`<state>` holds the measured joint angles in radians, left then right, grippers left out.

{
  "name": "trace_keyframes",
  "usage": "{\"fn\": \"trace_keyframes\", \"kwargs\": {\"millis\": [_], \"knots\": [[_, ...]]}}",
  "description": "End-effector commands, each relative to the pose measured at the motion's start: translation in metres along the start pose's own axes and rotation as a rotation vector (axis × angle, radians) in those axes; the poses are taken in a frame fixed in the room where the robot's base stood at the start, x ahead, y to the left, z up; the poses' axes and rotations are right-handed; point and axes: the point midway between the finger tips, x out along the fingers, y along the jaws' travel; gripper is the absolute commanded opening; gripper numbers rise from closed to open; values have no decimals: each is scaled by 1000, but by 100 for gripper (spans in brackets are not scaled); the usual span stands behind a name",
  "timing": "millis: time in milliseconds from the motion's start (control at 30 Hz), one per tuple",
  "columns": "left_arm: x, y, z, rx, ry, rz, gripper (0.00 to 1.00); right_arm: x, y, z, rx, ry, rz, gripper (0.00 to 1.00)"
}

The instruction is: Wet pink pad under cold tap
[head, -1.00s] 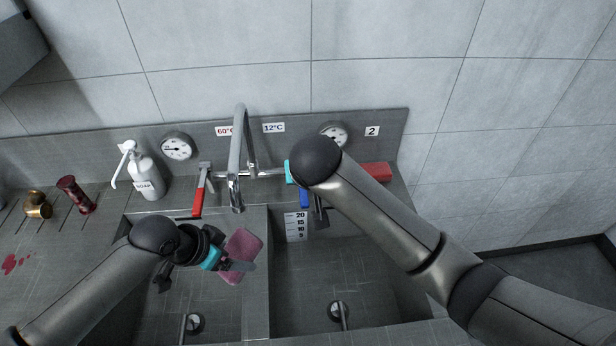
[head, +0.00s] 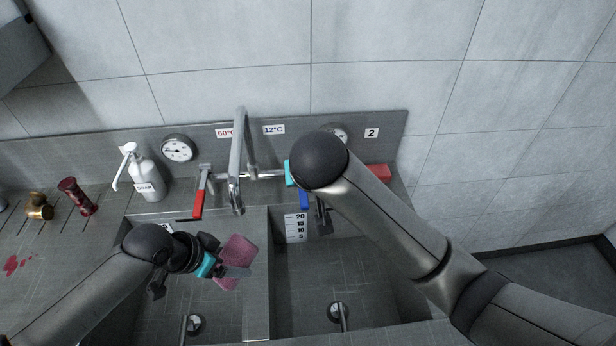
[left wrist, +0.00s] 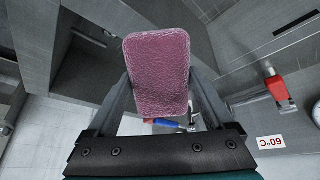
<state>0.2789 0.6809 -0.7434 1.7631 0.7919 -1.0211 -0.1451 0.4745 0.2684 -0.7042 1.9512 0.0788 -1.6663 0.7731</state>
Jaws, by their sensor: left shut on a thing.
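The pink pad (head: 236,254) is held by my left gripper (head: 232,271), which is shut on it. In the left wrist view the pad (left wrist: 159,72) sits between the two fingers. Gripper and pad are over the left basin, below the tap spout (head: 237,160) in the picture. No water stream shows at the spout. The cold tap's blue lever (head: 304,199) is under the 12°C label (head: 273,128). My right gripper (head: 318,212) is by this lever, mostly hidden behind its own arm. I cannot tell whether it touches the lever.
The red hot lever (head: 198,204) hangs left of the spout, under the 60°C label. A soap bottle (head: 146,178) stands at the back left. A divider (head: 257,300) separates the two basins. A red block (head: 378,172) lies behind my right arm.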

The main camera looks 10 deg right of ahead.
Motion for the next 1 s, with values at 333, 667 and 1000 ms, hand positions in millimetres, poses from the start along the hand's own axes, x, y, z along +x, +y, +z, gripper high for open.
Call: {"fn": "trace_keyframes", "kwargs": {"millis": [333, 667, 1000], "knots": [[-16, -2, 25, 0, -1, 0, 42, -12, 0, -9, 0, 0, 0, 0], [-28, -3, 48, 0, -2, 1, 42, -21, 0, -16, 0, 0, 0, 0], [-32, -4, 58, 1, 1, 1, 42, -23, 0, -18, 0, 0, 0, 0]]}}
